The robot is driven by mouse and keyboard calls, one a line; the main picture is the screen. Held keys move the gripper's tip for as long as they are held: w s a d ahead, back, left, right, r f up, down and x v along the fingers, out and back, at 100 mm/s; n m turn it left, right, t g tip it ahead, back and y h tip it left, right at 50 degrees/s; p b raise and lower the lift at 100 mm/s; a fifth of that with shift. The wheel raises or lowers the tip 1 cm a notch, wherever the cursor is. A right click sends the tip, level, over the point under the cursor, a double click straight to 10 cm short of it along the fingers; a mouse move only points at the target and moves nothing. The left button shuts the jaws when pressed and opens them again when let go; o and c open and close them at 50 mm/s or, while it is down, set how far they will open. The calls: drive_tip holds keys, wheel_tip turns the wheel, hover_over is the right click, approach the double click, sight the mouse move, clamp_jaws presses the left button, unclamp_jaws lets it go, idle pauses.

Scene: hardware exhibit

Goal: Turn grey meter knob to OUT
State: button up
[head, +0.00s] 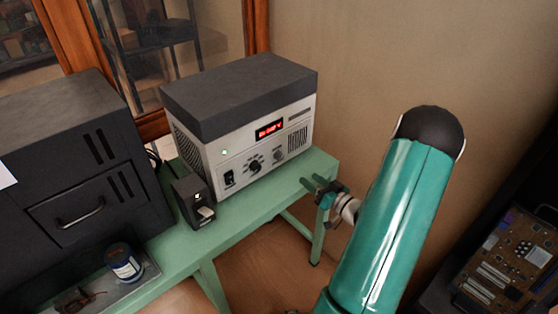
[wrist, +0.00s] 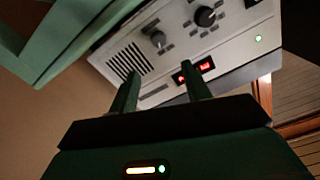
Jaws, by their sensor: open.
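The meter (head: 200,150) is a light grey box with a dark top, a red display and two knobs, standing on the green table. Its grey knob (head: 278,155) is at the lower right of the front panel, right of the black knob (head: 254,166). In the wrist view, the meter appears upside down, with the grey knob (wrist: 158,39) beyond the fingertips and the black knob (wrist: 206,17) to its right. The knob markings are too small to read. My gripper (head: 311,183) is open and empty, right of the meter and apart from the knob; its fingers also show in the wrist view (wrist: 160,80).
A small black device (head: 188,203) stands left of the meter's front. A dark cabinet (head: 60,130) and a blue-and-white can (head: 124,264) are further left. The green table (head: 250,207) has a bare strip before the meter. A circuit board (head: 515,260) lies at right.

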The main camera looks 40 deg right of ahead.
sight(282, 158)
drive_tip(key=w, duration=1.3)
drive_tip(key=shift+w+a, duration=0.1)
drive_tip(key=shift+w, duration=0.2)
drive_tip(key=c, duration=1)
